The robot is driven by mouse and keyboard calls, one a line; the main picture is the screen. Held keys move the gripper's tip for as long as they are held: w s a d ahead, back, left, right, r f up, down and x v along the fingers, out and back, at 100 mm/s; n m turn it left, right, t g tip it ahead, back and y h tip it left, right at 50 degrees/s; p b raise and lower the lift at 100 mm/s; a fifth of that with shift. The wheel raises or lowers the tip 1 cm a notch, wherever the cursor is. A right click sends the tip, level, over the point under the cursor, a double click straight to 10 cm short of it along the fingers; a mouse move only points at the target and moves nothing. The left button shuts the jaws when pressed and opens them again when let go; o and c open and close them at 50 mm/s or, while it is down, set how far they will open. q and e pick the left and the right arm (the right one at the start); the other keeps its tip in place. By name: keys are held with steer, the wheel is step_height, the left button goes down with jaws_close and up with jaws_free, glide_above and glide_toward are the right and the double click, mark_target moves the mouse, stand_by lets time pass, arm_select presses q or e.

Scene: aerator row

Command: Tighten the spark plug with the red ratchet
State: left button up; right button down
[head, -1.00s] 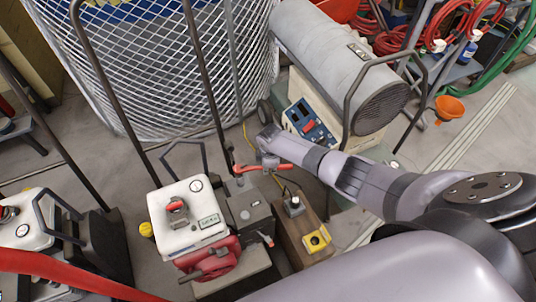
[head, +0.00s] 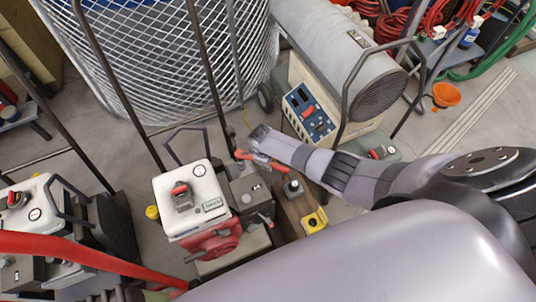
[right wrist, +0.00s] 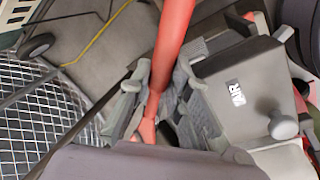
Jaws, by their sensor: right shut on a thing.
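The red ratchet (head: 244,155) is in my right gripper (head: 262,160), over the back of the grey engine housing beside the white-topped machine. In the right wrist view its red handle (right wrist: 173,38) runs down between the fingers of the gripper (right wrist: 156,98), which are shut on it. The gripper and the housing hide the spark plug, and I cannot tell whether the ratchet sits on it. My left gripper is not in view.
The machine's white tank (head: 190,197) and grey housing (head: 250,195) stand close by the gripper; the housing's AIR label (right wrist: 236,93) shows in the wrist view. A grey cylindrical heater (head: 335,60) and a wire mesh basket (head: 170,65) stand behind. A similar machine (head: 30,205) is at left.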

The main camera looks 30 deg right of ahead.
steer(key=w+d+n+b, duration=0.1)
steer(key=n, duration=0.1)
steer(key=w+d+n+b, duration=0.2)
steer(key=shift+w+n+t+y, duration=0.3)
